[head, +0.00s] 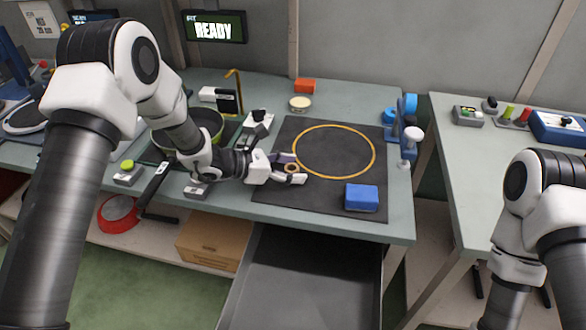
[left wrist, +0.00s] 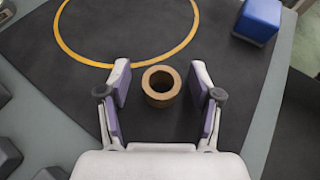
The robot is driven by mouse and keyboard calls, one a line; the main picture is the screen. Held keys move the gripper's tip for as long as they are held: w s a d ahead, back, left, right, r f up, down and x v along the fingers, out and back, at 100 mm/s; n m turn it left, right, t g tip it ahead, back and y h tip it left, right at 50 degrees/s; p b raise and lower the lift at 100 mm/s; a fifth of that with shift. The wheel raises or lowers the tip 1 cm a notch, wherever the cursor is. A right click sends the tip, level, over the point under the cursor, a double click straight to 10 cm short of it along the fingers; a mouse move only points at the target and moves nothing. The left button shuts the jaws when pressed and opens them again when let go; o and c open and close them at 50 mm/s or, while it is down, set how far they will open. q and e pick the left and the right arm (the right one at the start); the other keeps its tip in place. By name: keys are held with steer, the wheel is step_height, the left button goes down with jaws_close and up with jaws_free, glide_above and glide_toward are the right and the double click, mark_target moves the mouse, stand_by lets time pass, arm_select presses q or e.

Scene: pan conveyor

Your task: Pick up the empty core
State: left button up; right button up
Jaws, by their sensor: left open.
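The empty core is a small brown cardboard ring (left wrist: 162,86) standing on the dark mat (left wrist: 215,75). In the head view the core (head: 291,168) shows just beside the left fingers, near the mat's left side. My left gripper (left wrist: 160,97) is open, with one finger on each side of the core. In the left wrist view there is a gap between the core and both fingers. My left gripper (head: 294,169) also shows in the head view, low over the mat. My right arm is at the lower right of the head view; its gripper is out of the picture.
A yellow circle (head: 376,153) is marked on the mat. A blue block (head: 362,197) lies at the mat's front right. A dark green pan (head: 208,122) stands left, behind my left arm. A blue tape holder (head: 407,112) stands right. An open drawer (head: 300,275) juts out below.

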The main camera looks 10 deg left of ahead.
arm_select(q)
steer(key=shift+s+r, duration=0.1)
steer(key=c, duration=0.8)
